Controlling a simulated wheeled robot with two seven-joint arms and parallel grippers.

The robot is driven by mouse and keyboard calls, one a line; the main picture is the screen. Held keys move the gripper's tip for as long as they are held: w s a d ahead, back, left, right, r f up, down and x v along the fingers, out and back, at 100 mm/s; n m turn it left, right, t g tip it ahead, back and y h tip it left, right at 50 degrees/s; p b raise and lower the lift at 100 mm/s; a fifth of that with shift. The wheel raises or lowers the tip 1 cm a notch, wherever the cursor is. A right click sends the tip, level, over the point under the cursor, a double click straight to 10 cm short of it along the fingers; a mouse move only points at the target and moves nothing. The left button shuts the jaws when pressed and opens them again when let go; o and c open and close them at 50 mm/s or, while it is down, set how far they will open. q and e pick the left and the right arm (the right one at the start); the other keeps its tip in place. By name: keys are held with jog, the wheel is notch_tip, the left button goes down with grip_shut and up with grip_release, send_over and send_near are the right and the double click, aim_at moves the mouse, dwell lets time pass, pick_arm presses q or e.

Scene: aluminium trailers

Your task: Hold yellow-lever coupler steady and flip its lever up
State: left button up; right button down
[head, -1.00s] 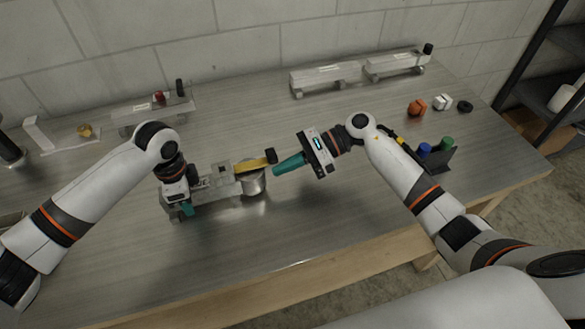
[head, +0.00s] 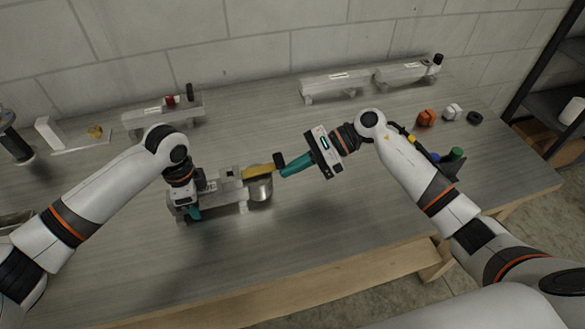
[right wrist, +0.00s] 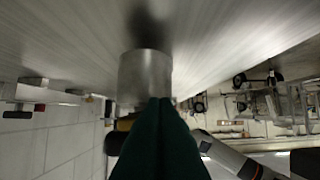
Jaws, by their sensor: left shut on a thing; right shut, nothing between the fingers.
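The yellow-lever coupler (head: 225,184) is an aluminium block on the bench in the head view. Its yellow lever (head: 258,172) lies nearly flat and points right, with a black knob (head: 279,159) at its end. A metal cylinder (head: 260,190) stands under the lever and also shows in the right wrist view (right wrist: 145,75). My left gripper (head: 193,212) is shut on the coupler's left part and hides some of it. My right gripper (head: 283,173) is shut and empty, its teal fingertips close beside the lever's knob end. I cannot tell if they touch. In the right wrist view the dark fingers (right wrist: 158,135) hide most of the lever.
Aluminium trailers stand at the back, one at left (head: 163,112) and others at centre right (head: 335,86). An orange block (head: 426,117), a white block (head: 452,111) and a black ring (head: 475,118) lie at right. The bench front is clear.

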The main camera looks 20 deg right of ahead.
jog(key=a+r+h, duration=0.1)
jog(key=r+h, duration=0.1)
jog(key=a+r+h, duration=0.1)
jog(key=r+h, duration=0.1)
jog(key=h, duration=0.1)
jog(key=a+r+h, duration=0.1)
jog(key=r+h, duration=0.1)
jog(key=r, duration=0.1)
pick_arm(q)
jog(key=shift+s+d, duration=0.1)
pick_arm(e)
jog(key=shift+h, duration=0.3)
jog(key=a+r, duration=0.1)
jog(key=a, duration=0.2)
jog(key=a+r, duration=0.1)
jog(key=shift+s+a+r, duration=0.15)
jog(key=shift+a+r, duration=0.1)
jog(key=shift+r, duration=0.05)
pick_arm(q)
jog(key=shift+d, duration=0.15)
pick_arm(e)
jog(key=shift+a, duration=0.15)
